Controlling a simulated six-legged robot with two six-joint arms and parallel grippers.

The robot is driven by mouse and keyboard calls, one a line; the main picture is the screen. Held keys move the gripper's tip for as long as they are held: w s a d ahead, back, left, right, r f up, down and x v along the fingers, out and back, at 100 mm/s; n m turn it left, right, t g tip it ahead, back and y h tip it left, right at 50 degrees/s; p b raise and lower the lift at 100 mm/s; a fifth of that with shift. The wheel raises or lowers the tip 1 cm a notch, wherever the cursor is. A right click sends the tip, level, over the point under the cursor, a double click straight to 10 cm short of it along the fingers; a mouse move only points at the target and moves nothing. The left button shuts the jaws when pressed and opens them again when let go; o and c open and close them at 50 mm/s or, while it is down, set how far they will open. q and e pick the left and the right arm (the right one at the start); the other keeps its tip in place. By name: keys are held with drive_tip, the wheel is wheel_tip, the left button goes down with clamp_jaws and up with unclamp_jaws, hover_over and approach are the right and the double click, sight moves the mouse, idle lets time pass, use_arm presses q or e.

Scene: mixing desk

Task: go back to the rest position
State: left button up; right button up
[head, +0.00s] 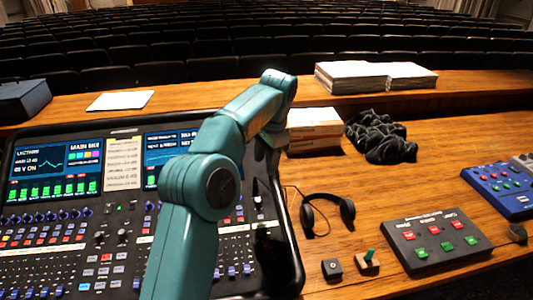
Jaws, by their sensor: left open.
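My left arm, teal, rises from the bottom of the head view, bends at an elbow over the mixing desk (112,250), and reaches up and right to a wrist that turns downward. My left gripper (262,190) hangs below this wrist, over the right part of the desk. It is dark against the dark panel and partly hidden behind the forearm. It is open, and I see nothing held in it. My right gripper is not in view.
Boxes (315,130) and a black cloth (380,138) are behind. A blue panel (497,190) is far right.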

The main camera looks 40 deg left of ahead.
use_arm(q)
drive_tip(key=shift+r, duration=0.55)
